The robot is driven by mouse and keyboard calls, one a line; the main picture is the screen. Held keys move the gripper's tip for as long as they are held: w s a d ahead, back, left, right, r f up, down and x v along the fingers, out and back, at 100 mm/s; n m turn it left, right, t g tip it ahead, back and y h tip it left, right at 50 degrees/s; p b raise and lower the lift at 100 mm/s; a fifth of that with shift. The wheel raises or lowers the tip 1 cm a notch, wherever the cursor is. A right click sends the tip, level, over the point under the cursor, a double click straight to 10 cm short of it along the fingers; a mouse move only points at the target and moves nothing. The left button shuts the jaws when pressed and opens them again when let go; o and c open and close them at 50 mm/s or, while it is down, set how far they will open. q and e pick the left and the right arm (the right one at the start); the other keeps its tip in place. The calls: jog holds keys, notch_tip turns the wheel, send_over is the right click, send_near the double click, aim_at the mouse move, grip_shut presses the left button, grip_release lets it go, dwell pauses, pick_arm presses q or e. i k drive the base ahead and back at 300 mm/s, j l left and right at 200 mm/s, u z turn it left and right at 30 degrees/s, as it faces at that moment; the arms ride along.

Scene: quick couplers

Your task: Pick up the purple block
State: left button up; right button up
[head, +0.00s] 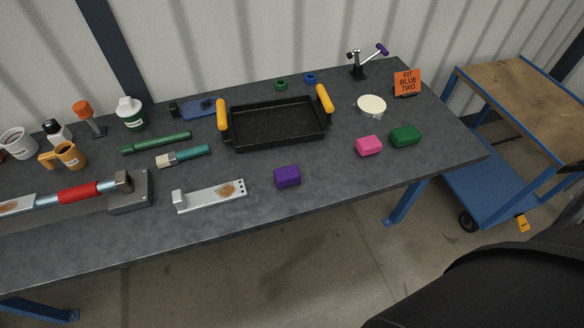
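The purple block (287,176) lies on the dark grey table, a little in from the front edge and below the black tray. It is a small box shape with rounded edges, and nothing touches it. Neither of my grippers shows in the head view.
A metal bracket (210,195) lies left of the block, and a black tray (276,126) with yellow handles stands behind it. A pink block (369,145) and a green block (405,136) sit to the right. The table (330,180) is clear right of the purple block.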

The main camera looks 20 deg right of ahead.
aim_at(290, 176)
jog(key=l+u, duration=0.25)
jog(key=l, duration=0.2)
jog(key=k+l+u, duration=0.2)
jog(key=l, duration=0.2)
jog(key=l+u, duration=0.25)
jog(key=l, duration=0.2)
jog(key=k+l+u, duration=0.2)
jog(key=l, duration=0.2)
